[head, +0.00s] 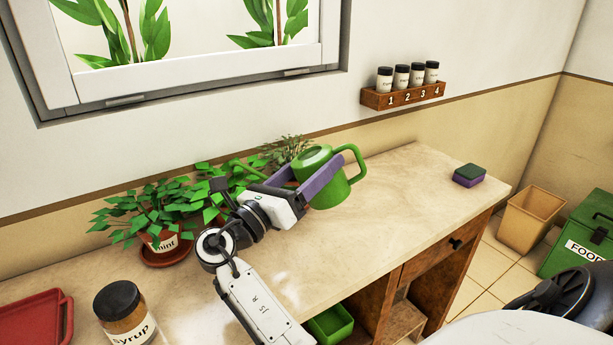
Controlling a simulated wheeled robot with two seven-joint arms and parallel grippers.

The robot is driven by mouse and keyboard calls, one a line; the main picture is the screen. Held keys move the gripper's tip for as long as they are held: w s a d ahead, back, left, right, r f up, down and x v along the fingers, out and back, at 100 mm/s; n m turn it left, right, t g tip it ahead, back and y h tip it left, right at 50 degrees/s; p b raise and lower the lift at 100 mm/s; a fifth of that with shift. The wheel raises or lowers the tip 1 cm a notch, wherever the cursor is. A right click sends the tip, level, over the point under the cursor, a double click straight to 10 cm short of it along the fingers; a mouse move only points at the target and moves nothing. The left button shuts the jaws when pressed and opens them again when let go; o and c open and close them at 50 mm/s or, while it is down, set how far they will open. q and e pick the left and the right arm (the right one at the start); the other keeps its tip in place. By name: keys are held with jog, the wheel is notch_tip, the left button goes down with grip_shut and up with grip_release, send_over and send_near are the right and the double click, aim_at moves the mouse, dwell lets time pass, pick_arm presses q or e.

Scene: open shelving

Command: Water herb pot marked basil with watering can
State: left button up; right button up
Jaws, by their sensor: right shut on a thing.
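My right gripper (312,182) is shut on the green watering can (341,192) and holds it over the back of the counter. The can looks roughly upright, its handle to the right and its thin spout to the left, towards the plants. A leafy herb pot marked mint (161,240) stands on a saucer at the left. Another leafy herb plant (232,177) stands behind my right arm, and a finer-leaved one (287,149) is behind the can. Their pots and labels are hidden, so I cannot tell which is basil. My left gripper is not in view.
The wooden counter (410,180) is clear to the right, except for a green and purple sponge (468,175). A syrup jar (124,312) and red tray (33,319) are at front left. A numbered spice rack (403,97) hangs on the wall.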

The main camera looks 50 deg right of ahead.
aim_at(307, 156)
jog(key=shift+w+a+r+n+t+h, duration=0.1)
jog(key=shift+a+r+n+t+h, duration=0.15)
jog(key=shift+r+n, duration=0.45)
jog(key=shift+r+p, duration=0.2)
jog(key=shift+p, duration=0.15)
jog(key=shift+w+a+r+n+t+h+p, duration=0.1)
jog(key=shift+w+r+n+t+h+p, duration=0.25)
jog(key=shift+p, duration=0.55)
jog(key=shift+s+a+r+n+t+p, duration=0.1)
jog(key=shift+r+n+t+p, duration=0.1)
jog(key=shift+r+n+p, duration=0.4)
jog(key=shift+f+p, duration=0.2)
jog(key=shift+p, duration=0.1)
dwell(0.8)
